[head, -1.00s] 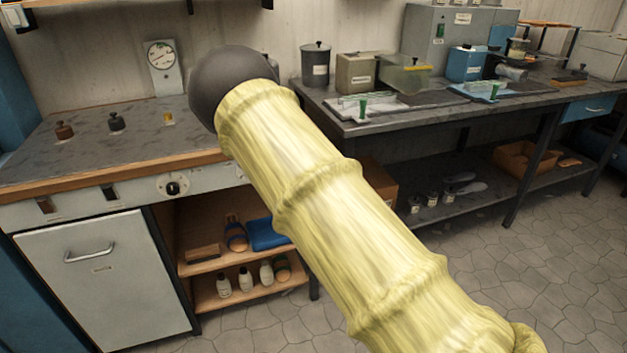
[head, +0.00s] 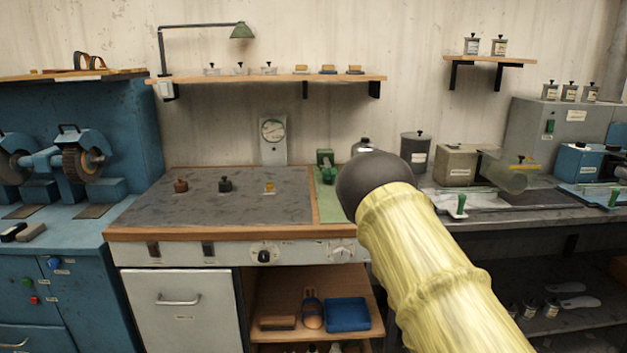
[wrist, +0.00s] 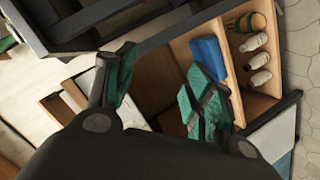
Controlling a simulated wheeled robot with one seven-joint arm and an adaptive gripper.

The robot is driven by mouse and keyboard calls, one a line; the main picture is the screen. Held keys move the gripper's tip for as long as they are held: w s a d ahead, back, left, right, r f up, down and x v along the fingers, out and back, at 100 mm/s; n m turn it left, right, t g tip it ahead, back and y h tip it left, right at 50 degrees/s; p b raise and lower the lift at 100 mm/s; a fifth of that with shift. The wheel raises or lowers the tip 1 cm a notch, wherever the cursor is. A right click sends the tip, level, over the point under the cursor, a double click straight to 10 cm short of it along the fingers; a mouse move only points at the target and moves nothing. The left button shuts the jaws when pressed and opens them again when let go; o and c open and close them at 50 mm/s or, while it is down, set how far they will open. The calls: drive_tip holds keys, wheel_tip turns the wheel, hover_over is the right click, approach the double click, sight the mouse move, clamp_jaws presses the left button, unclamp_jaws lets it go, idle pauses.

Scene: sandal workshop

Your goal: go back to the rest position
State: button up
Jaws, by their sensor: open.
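My gripper (wrist: 162,88) shows in the wrist view, with its two teal-padded fingers spread apart and nothing held between them. Behind the fingers are the wooden shelves under the bench, with a blue tray (wrist: 208,55) and several bottles and brushes. In the head view my arm, in a yellow sleeve with a dark rounded joint, reaches up from the lower right in front of the bench. My gripper is not visible in the head view.
The grey-topped workbench (head: 150,209) carries small weights and a dial gauge (head: 272,130). A blue grinding machine (head: 125,120) stands at left. A darker bench (head: 488,231) with boxes and canisters is at right. A wall shelf (head: 225,80) runs above.

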drive_tip(key=s+f+m+g+p, duration=0.1)
drive_tip(key=s+f+m+g, duration=0.1)
drive_tip(key=s+f, duration=0.3)
drive_tip(key=s+f+m+g+p, duration=0.1)
drive_tip(key=s+f+m+g, duration=0.2)
drive_tip(key=s, duration=0.5)
drive_tip(key=s+a+f+m+g+p, duration=0.1)
drive_tip(key=s+a+g, duration=0.1)
drive_tip(key=s, duration=0.8)
drive_tip(key=s+a+f+m+g+y+p, duration=0.1)
drive_tip(key=s+a+f+g+p, duration=0.1)
drive_tip(key=s, duration=0.8)
drive_tip(key=s+a+f+m+g+p, duration=0.1)
drive_tip(key=s+g, duration=0.4)
drive_tip(key=s, duration=0.5)
drive_tip(key=a+m, duration=0.1)
drive_tip(key=a, duration=0.1)
drive_tip(key=shift+a+f+y+p, duration=0.3)
drive_tip(key=shift+a+p, duration=0.05)
drive_tip(key=shift+a, duration=0.05)
